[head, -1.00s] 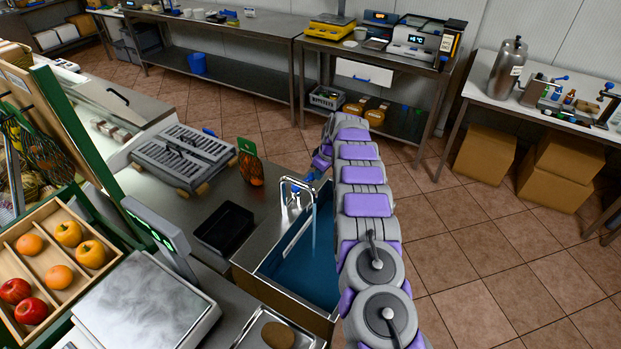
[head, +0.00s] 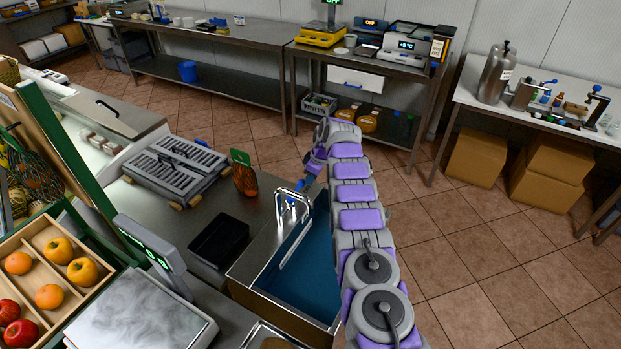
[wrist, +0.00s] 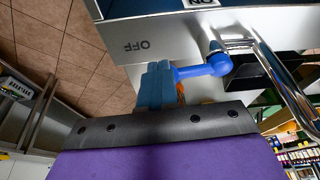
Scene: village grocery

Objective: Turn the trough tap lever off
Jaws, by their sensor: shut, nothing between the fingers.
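The trough tap (head: 291,205) is a chrome spout at the far end of the blue-lined trough (head: 256,262). No stream shows below the spout now. In the wrist view its blue lever (wrist: 203,70) points left from its pivot, on the side of the OFF mark (wrist: 140,47); the ON mark (wrist: 202,2) is at the top edge. My gripper (wrist: 155,85) is shut and empty, its blue fingers right at the lever's free end. I cannot tell whether they touch.
A black tray (head: 219,240) and a netted orange bag (head: 244,178) are on the counter left of the trough. A scale (head: 140,315) and a fruit crate (head: 50,275) stand nearer. Open tiled floor (head: 480,250) lies to the right.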

